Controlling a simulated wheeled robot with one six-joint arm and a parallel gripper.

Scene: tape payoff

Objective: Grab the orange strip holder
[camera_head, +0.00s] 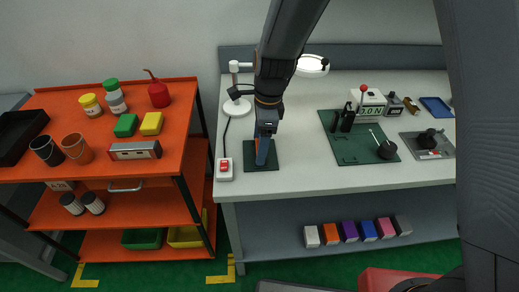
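My gripper (263,155) points down over a small dark green mat (249,164) near the left front of the white workbench. A small orange piece (257,144) shows at the left side of my gripper's fingers; it may be the orange strip holder, mostly hidden by my gripper. The fingers are too small and overlapped to tell whether they are open or shut, or whether they touch the piece.
A switch box with a red button (225,167) sits left of the mat, with a lamp base (238,107) behind. A larger green mat (358,150) with tools lies to the right. The bench (300,166) is clear between the mats. An orange cart (187,98) stands left.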

